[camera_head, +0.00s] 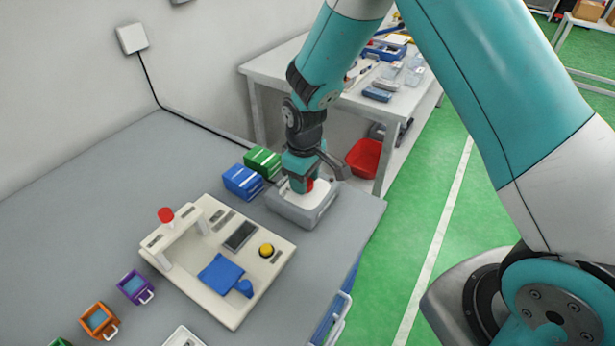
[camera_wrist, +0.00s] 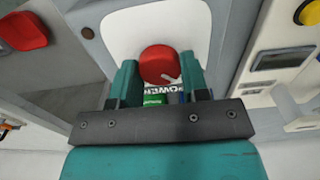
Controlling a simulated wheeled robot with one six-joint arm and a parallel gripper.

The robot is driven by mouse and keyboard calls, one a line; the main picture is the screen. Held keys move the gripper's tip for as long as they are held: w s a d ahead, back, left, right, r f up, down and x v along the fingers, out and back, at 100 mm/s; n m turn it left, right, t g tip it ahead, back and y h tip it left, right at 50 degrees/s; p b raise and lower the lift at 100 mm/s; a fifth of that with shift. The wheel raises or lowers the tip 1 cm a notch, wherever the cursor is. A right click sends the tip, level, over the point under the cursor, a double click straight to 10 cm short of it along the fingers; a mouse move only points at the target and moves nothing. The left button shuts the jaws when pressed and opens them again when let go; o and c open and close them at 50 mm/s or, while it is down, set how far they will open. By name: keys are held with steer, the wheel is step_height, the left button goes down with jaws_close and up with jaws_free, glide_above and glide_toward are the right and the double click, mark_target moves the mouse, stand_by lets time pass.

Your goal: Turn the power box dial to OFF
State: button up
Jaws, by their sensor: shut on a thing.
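The power box (camera_head: 311,214) is a grey box with a white top face on the right part of the grey table. Its red round dial (camera_head: 309,184) is mostly hidden by my gripper in the head view. In the wrist view the red dial (camera_wrist: 157,63) sits on the white face (camera_wrist: 185,22), with a light pointer mark at its lower right. Printed lettering that appears to read POWER and a green label lie below it, partly covered. My gripper (camera_wrist: 158,80) has its two teal fingers on either side of the dial, shut on it.
A blue box (camera_head: 243,182) and a green box (camera_head: 263,161) stand just left of the power box. A cream machine (camera_head: 208,297) with a red button and a yellow button stands in front. Small coloured bins (camera_head: 135,287) lie front left. A black cable runs along the wall.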

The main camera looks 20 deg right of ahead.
steer(key=shift+d, duration=0.1)
stand_by(0.3)
steer(key=o, duration=0.9)
step_height(320, 180, up, 18)
steer(key=shift+f+b, duration=0.25)
steer(key=shift+b, duration=0.7)
steer(key=s+a+r+y, duration=0.1)
steer(key=s, duration=0.7)
steer(key=s+a+r+y, duration=0.1)
steer(key=s+r, duration=0.1)
steer(key=s, duration=0.6)
steer(key=s+a+r+y, duration=0.2)
steer(key=s, duration=0.6)
steer(key=shift+s, duration=0.35)
